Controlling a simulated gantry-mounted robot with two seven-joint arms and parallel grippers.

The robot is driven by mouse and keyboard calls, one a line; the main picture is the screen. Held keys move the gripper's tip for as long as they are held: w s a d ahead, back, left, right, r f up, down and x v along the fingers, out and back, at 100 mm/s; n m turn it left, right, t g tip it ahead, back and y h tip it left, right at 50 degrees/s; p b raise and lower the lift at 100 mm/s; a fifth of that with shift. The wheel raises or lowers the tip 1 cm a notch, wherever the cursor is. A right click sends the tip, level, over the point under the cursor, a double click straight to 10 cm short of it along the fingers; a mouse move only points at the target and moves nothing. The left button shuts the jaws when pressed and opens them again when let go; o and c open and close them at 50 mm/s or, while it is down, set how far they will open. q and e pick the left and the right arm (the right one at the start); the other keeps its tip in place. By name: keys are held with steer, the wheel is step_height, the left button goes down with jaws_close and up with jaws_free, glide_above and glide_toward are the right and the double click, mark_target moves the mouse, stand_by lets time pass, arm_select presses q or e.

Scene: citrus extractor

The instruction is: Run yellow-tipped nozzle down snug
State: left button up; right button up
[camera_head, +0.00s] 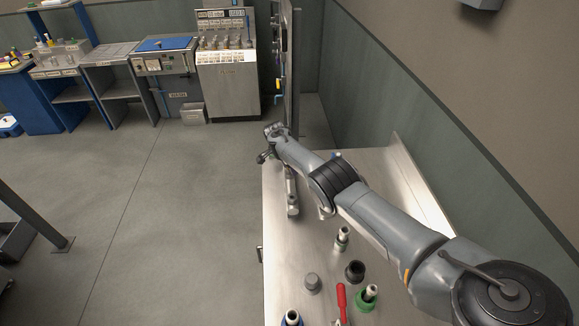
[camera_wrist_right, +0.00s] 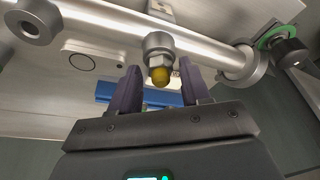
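The yellow-tipped nozzle (camera_wrist_right: 160,73) shows in the right wrist view. It has a rounded yellow tip and a metal hex nut, and sits at a collar on a long metal pipe (camera_wrist_right: 105,37). My right gripper (camera_wrist_right: 160,68) is open, with its two dark fingers on either side of the nozzle and a visible gap on each side. In the head view my right gripper (camera_head: 267,155) is small, at the far end of the arm near the upright panel; the nozzle cannot be made out there. How far the nozzle is threaded in cannot be told. My left gripper is not in view.
A metal table (camera_head: 300,245) holds a red-handled tool (camera_head: 341,300), a green-based fitting (camera_head: 367,298), a black fitting (camera_head: 355,271) and a grey cap (camera_head: 312,282). In the wrist view a green-ringed fitting (camera_wrist_right: 285,48) is at right and a blue bar (camera_wrist_right: 105,90) lies behind the fingers.

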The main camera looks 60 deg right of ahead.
steer(key=shift+w+a, duration=0.1)
stand_by(0.3)
steer(key=shift+n+t, duration=0.3)
steer(key=shift+n, duration=0.7)
steer(key=n+t, duration=0.1)
steer(key=n, duration=0.4)
steer(key=c, duration=0.6)
steer(key=shift+o, duration=0.2)
steer(key=m, duration=0.3)
steer(key=shift+g, duration=0.3)
steer(key=shift+f+m+g, duration=0.1)
steer(key=shift+m+g, duration=0.4)
steer(key=shift+m, duration=1.5)
